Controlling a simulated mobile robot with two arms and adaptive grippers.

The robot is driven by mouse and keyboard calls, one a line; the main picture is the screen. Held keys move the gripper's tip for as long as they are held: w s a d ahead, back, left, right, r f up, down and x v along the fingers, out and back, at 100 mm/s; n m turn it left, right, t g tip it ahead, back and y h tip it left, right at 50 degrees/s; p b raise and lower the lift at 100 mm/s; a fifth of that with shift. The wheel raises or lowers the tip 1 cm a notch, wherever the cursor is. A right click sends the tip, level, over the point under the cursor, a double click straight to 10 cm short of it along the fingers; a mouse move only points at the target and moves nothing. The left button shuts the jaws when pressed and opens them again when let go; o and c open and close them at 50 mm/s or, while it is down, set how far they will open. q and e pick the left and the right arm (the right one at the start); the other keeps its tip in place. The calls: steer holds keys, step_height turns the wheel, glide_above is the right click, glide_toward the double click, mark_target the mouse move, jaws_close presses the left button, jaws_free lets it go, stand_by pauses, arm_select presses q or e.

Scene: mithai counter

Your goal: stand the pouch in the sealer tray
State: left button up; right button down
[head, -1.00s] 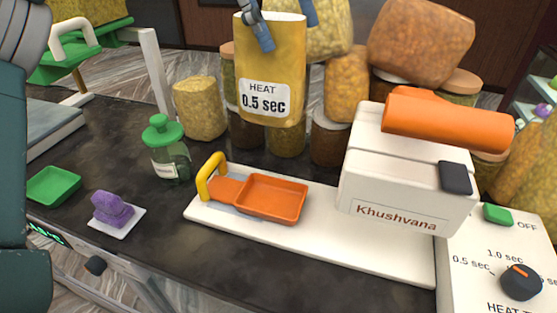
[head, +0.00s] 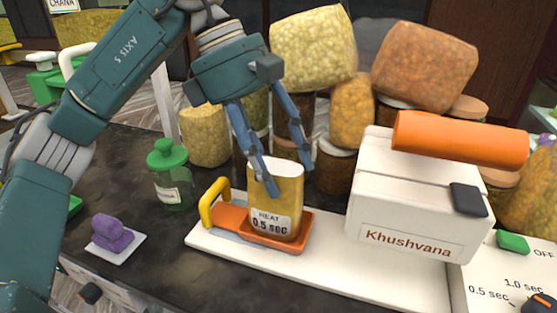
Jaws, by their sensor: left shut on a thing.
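The yellow pouch (head: 284,188), labelled "HEAT 0.5 sec", stands upright in the orange sealer tray (head: 232,222), its base within the tray's rim. My left gripper (head: 288,178) comes down from above with its blue fingers at the pouch's upper part and is shut on it. The tray has a yellow handle (head: 209,203) on its left and rests on the white sealer base (head: 345,280). The white sealer body (head: 410,200), marked "Khushvana", stands right of the tray with an orange lever (head: 458,139) on top. My right gripper is not in view.
A green-lidded bottle (head: 170,180) stands left of the tray, and a purple stamp on a white pad (head: 113,236) lies at the front left. Several jars and filled bags crowd behind the sealer. A control panel (head: 500,270) with a green button is at the right.

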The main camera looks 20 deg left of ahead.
arm_select(q)
steer(key=shift+s, duration=0.1)
steer(key=o, duration=1.3)
steer(key=shift+f, duration=0.1)
steer(key=o, duration=0.4)
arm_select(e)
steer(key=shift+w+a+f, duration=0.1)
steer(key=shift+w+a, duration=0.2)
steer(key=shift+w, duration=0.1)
arm_select(q)
steer(key=shift+a+r, duration=0.1)
steer(key=shift+r, duration=0.3)
steer(key=p+v, duration=0.1)
steer(key=v, duration=1)
steer(key=shift+a+r, duration=0.1)
steer(key=shift+r, duration=0.15)
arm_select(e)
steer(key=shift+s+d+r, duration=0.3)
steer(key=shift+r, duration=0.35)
